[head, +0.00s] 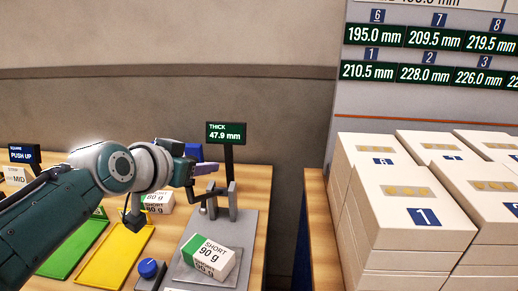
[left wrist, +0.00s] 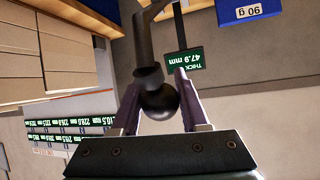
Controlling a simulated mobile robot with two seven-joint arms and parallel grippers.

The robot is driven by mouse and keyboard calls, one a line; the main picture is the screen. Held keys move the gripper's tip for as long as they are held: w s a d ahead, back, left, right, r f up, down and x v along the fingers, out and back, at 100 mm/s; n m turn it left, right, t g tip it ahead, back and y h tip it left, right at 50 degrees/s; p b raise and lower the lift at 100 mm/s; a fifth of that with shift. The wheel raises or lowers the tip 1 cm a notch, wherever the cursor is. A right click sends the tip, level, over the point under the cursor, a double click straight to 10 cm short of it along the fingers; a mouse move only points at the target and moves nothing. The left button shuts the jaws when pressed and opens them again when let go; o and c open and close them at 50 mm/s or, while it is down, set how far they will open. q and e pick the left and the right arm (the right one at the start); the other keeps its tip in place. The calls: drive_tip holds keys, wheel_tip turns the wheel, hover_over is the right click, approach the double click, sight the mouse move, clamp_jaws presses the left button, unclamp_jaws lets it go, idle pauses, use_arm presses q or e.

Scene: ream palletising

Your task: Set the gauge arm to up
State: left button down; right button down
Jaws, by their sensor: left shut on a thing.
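The thickness gauge has a grey base plate (head: 249,225), short upright posts and a dark sign (head: 226,132) reading THICK 47.9 mm. The sign shows upside down in the left wrist view (left wrist: 184,60). The gauge arm is a dark lever ending in a black ball knob (left wrist: 160,100). My left gripper (head: 203,162) is above the gauge, its two purple fingers closed around the knob. In the head view the gripper hides part of the lever, so its exact angle is hard to tell. A SHORT 90 g ream (head: 209,257) lies on the gauge's plate. My right gripper is not in view.
A blue knob (head: 149,268) stands left of the gauge. Yellow (head: 117,256) and green (head: 72,252) trays lie farther left, with another 90 g pack (head: 158,202) behind. Stacked white reams (head: 415,212) fill a separate table at right, below a board of thickness readings (head: 430,74).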

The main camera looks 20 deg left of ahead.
use_arm(q)
drive_tip(key=shift+w+a+r, duration=0.1)
drive_tip(key=shift+w+r, duration=0.1)
drive_tip(key=shift+w, duration=0.1)
drive_tip(key=shift+c, duration=2.2)
unclamp_jaws()
drive_tip(key=p+v, duration=0.1)
drive_tip(key=v, duration=0.9)
drive_tip(key=shift+f, duration=0.1)
